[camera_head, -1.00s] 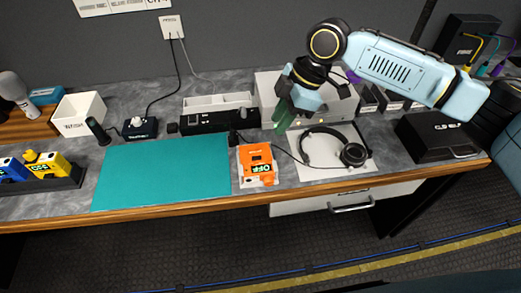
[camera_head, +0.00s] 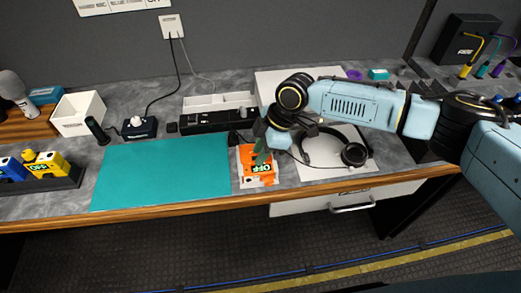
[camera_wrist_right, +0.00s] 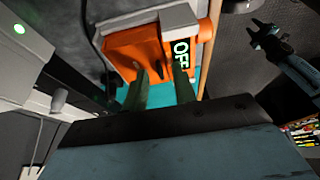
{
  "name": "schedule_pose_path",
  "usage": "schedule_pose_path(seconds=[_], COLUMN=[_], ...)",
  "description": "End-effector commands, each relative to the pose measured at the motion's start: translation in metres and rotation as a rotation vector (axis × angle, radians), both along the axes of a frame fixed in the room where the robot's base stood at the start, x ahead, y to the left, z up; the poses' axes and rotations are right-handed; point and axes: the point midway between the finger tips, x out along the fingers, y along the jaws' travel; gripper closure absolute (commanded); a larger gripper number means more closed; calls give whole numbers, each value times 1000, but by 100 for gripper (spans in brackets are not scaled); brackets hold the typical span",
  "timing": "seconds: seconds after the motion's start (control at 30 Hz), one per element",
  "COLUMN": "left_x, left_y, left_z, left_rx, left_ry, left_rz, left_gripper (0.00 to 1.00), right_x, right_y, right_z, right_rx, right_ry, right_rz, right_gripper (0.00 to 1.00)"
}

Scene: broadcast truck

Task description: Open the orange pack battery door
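The orange pack (camera_head: 248,167) lies on a white sheet right of the teal mat, with an "OFF" label on its front part. Its battery door cannot be told apart for sure. My right gripper (camera_head: 262,156) is directly over the pack and hides part of its top. In the right wrist view the orange pack (camera_wrist_right: 150,50) lies just beyond the two green fingers (camera_wrist_right: 160,80), which are apart with nothing visible between them. Whether the fingertips touch the pack is unclear. The "OFF" label (camera_wrist_right: 181,55) is beside the right finger. My left gripper is not in view.
The teal mat (camera_head: 160,172) is clear. Headphones (camera_head: 352,153) lie on a white sheet to the right, under my right arm. A black strip device (camera_head: 205,121) stands behind the pack. A drawer handle (camera_head: 352,205) is below the wooden table edge.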

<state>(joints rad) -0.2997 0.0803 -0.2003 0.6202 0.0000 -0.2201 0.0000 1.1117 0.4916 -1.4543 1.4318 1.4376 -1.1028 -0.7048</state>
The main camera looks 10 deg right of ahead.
Motion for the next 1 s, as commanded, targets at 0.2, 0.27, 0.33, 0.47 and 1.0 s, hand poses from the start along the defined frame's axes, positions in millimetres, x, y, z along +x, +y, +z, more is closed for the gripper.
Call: schedule_pose_path(seconds=[0.2,0.27,0.33,0.47,1.0], left_x=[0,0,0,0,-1], left_y=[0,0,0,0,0], left_z=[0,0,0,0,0], left_rx=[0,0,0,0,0], left_ry=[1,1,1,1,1], left_rz=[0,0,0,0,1], left_gripper=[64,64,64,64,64], right_x=[0,0,0,0,4], right_y=[1,0,0,0,1], right_z=[-2,-1,-1,-1,3], right_rx=[0,0,0,0,2], right_ry=[0,0,0,0,84], right_rz=[0,0,0,0,-3], right_gripper=[73,73,82,99,100])
